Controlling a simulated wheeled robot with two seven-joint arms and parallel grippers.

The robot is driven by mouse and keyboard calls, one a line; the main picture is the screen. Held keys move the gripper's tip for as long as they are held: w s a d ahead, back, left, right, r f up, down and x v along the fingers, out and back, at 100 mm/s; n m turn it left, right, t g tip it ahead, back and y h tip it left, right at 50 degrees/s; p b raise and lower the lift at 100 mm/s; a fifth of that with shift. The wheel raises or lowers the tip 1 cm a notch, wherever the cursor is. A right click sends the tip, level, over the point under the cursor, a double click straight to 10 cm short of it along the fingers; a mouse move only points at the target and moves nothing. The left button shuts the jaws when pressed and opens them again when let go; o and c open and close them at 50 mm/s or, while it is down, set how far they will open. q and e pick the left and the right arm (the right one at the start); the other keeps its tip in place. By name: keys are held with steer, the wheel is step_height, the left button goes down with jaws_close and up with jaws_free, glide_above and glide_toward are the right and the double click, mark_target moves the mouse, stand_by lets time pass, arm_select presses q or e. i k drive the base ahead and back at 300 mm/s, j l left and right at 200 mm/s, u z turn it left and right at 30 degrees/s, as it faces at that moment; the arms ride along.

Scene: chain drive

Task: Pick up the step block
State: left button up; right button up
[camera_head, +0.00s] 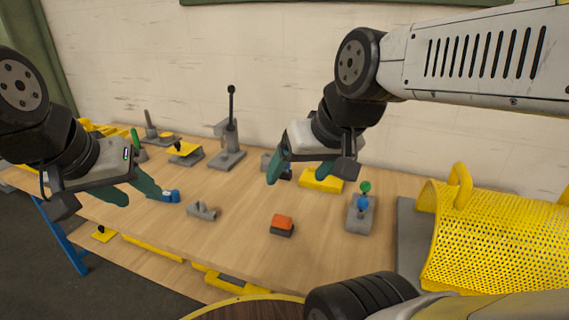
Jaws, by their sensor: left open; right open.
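A small block with an orange top on a dark grey base (282,225) sits near the middle of the table; its stepped shape looks like the step block, though I cannot be sure. A grey piece with a raised part (203,212) lies to its left. My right gripper (297,178) is open and empty above the table, behind the orange and grey block in the picture. My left gripper (140,195) is open at the left, with one fingertip close to a blue piece (170,196); I cannot tell whether they touch.
A yellow block (322,181) lies partly behind my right gripper. A grey stand with blue and green knobs (361,212) is to the right. A yellow perforated guard (490,235) fills the right end. A lever press (229,145) stands at the back. The table (240,245) is clear around the orange-topped block.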

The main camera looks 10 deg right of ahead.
mark_target(168, 197)
steer(key=i+j+u, duration=0.3)
steer(key=i+j, duration=0.15)
steer(key=i+j+u, duration=0.3)
steer(key=i+j, duration=0.15)
steer(key=i, duration=0.05)
